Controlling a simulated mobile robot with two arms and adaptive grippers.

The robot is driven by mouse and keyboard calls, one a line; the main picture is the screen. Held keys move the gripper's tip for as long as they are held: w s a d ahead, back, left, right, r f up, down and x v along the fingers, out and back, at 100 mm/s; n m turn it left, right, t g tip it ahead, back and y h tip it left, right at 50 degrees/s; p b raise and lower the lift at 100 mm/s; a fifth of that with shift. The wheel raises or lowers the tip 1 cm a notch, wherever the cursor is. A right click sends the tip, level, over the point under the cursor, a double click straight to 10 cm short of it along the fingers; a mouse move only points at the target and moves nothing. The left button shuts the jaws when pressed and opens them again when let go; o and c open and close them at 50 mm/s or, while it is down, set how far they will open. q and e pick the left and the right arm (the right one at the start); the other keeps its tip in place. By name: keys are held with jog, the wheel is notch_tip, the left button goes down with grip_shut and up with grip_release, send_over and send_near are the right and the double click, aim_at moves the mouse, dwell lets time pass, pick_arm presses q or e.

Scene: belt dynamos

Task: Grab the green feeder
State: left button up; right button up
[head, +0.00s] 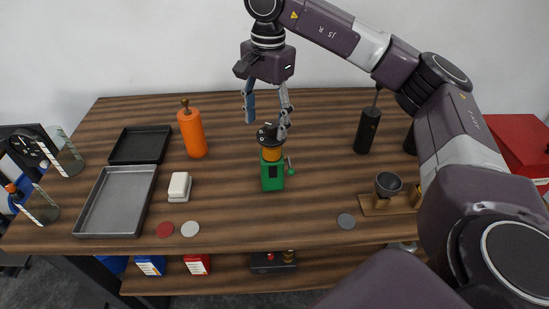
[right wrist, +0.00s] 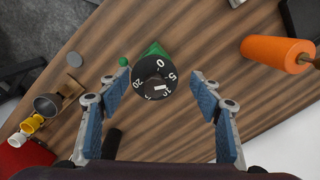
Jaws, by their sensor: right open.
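The green feeder (head: 272,177) stands upright near the middle of the wooden table. It has a green body, an orange band, a black top and a small green-knobbed lever at its right side. In the right wrist view its black numbered dial (right wrist: 154,78) faces the camera, with a green corner of the body behind it. My right gripper (head: 267,116) points down over the feeder's top, open and empty. In the right wrist view its blue-padded fingers (right wrist: 158,90) lie to either side of the dial, with gaps showing on both sides. My left gripper is not in view.
An orange mill (head: 192,133) stands left of the feeder, and a black mill (head: 368,130) stands to the right. A white block (head: 180,187), a grey tray (head: 82,224) and a black tray (head: 113,155) lie left. A dark cup (head: 388,184) sits on a wooden stand at right.

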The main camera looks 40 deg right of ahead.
aim_at(272, 137)
jog(key=shift+s+d+r+h, duration=0.1)
jog(key=shift+d+r+h, duration=0.05)
jog(key=shift+d, duration=0.25)
jog(key=shift+d+r+h, duration=0.1)
jog(key=shift+d+h, duration=0.05)
jog(key=shift+d, duration=0.2)
jog(key=shift+s+d+f, duration=0.1)
jog(key=shift+d+f, duration=0.05)
jog(key=shift+f, duration=0.1)
jog(key=f+p, duration=0.2)
jog(key=f, duration=0.4)
jog(key=shift+a+f+p, duration=0.2)
jog(key=shift+p, duration=0.2)
jog(key=shift+f, duration=0.35)
jog(key=shift+c, duration=0.4)
jog(key=shift+r, duration=0.1)
grip_shut()
